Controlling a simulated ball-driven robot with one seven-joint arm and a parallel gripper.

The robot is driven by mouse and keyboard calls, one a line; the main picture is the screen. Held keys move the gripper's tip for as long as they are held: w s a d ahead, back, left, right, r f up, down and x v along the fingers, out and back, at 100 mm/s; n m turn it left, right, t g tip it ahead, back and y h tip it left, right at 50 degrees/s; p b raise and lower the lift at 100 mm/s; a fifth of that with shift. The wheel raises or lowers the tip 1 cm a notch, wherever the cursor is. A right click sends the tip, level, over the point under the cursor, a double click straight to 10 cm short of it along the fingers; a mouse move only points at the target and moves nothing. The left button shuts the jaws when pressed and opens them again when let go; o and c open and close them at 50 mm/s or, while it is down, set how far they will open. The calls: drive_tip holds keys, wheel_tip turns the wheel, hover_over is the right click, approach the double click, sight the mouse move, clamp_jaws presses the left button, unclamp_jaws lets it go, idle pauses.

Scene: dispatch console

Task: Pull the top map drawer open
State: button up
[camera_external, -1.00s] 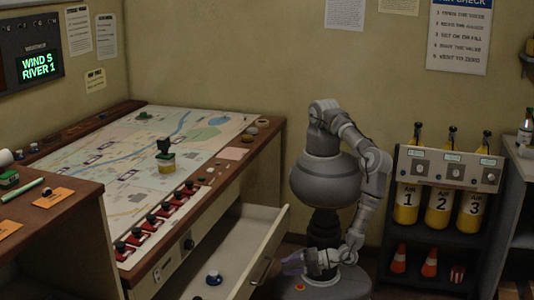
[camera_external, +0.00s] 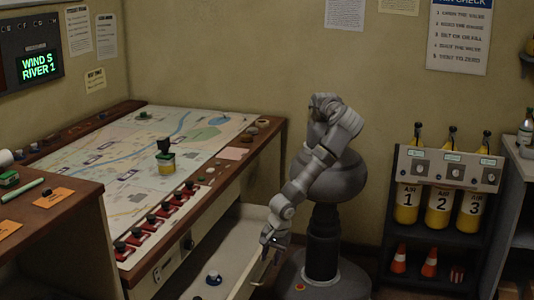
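The map drawer (camera_external: 205,262) under the map table stands pulled out, its pale inside visible. A small blue and white object (camera_external: 213,278) lies in it. The drawer's front panel faces right, and its handle (camera_external: 258,268) shows only in part near my gripper. My gripper (camera_external: 268,247) is at the upper edge of the drawer front, pointing down. Its fingers are small and dark, and I cannot tell whether they are open, shut or touching the drawer. My forearm hides the far end of the drawer front.
A rack of yellow air cylinders (camera_external: 438,205) stands at the right. A brown desk (camera_external: 60,212) is at the front left.

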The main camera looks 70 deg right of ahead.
sight(267, 272)
drive_tip(key=f, duration=0.1)
drive_tip(key=f+b, duration=0.1)
drive_tip(key=f, duration=0.1)
drive_tip(key=w+f, duration=0.1)
drive_tip(key=f, duration=0.1)
clamp_jaws()
